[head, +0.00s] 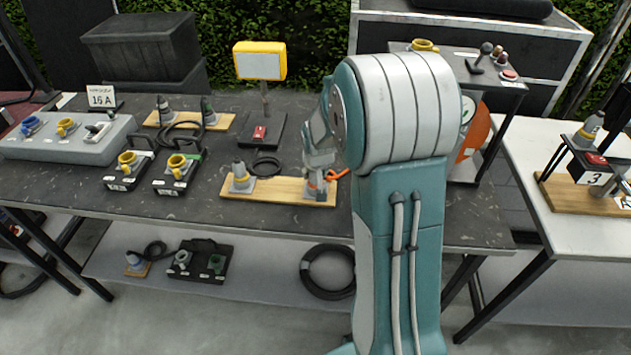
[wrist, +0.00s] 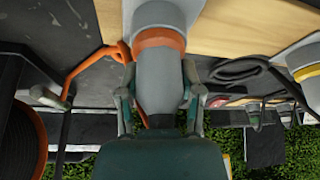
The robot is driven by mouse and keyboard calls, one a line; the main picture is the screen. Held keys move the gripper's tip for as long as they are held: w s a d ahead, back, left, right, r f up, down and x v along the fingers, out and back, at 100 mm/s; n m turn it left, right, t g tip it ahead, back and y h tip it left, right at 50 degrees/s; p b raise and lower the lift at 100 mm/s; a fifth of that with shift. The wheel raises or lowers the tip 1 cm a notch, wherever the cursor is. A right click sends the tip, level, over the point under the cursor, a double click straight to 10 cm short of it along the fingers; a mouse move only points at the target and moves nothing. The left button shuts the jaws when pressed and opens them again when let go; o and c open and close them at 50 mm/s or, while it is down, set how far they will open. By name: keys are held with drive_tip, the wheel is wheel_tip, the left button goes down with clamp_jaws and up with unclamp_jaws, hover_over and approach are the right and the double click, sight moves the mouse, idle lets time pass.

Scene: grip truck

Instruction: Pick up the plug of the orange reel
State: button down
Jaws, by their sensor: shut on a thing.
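The plug of the orange reel (wrist: 157,75) is grey with an orange ring, and fills the middle of the wrist view. My gripper (wrist: 157,68) is shut around its grey body, one finger on each side. In the head view my gripper (head: 318,170) points down at the right end of a wooden board (head: 275,189). The plug's lower end is at the board; I cannot tell if it still touches. An orange cable (head: 338,175) runs from the plug. The orange reel (head: 477,135) is partly hidden behind my arm, at the right.
A grey plug with a yellow ring (head: 240,180) stands on the board's left end. A black stand with a yellow-framed lamp (head: 259,62) is behind it. Black cable boxes (head: 127,170) and a grey socket panel (head: 65,140) are at left. The front table strip is clear.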

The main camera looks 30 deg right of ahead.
drive_tip(key=shift+s+f, duration=0.15)
drive_tip(key=r, duration=0.3)
drive_tip(key=shift+s+r, duration=0.25)
drive_tip(key=shift+r, duration=0.15)
drive_tip(key=s+a+r, duration=0.1)
drive_tip(key=s+r, duration=0.8)
drive_tip(key=s, duration=0.4)
drive_tip(key=shift+s+a+r, duration=0.15)
drive_tip(key=shift+s+a, duration=0.05)
drive_tip(key=shift+a, duration=0.05)
drive_tip(key=shift+c, duration=1.4)
unclamp_jaws()
drive_tip(key=shift+r, duration=0.1)
drive_tip(key=v, duration=1.1)
drive_tip(key=shift+r, duration=0.35)
